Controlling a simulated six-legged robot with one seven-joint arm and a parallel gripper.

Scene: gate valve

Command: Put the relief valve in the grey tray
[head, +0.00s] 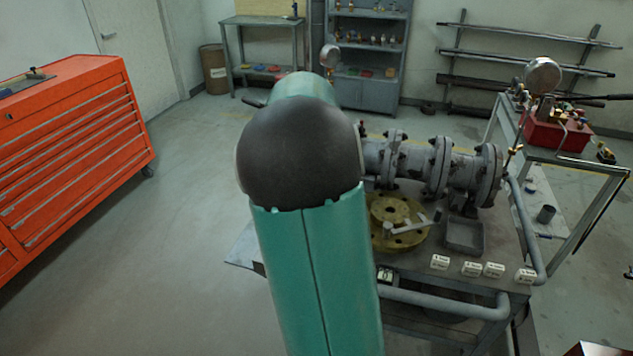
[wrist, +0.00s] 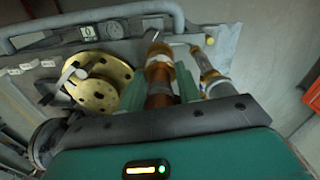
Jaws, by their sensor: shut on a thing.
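In the wrist view my gripper (wrist: 160,88) is shut on a brass-and-copper cylindrical fitting (wrist: 158,74), which looks like the relief valve. The fitting stands between the two green fingers. In the head view my teal arm hides the gripper and the held fitting. The grey tray (head: 465,235) lies on the bench, right of the yellow flange and in front of the flanged pipe, and looks empty. I cannot make out the tray in the wrist view.
The yellow flange (head: 398,222) with a grey lever tool lies on the bench; it also shows in the wrist view (wrist: 102,82). A flanged pipe valve (head: 435,168) runs behind. White label blocks (head: 471,268) line the front. Another brass-ringed fitting (wrist: 215,82) stands beside my gripper.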

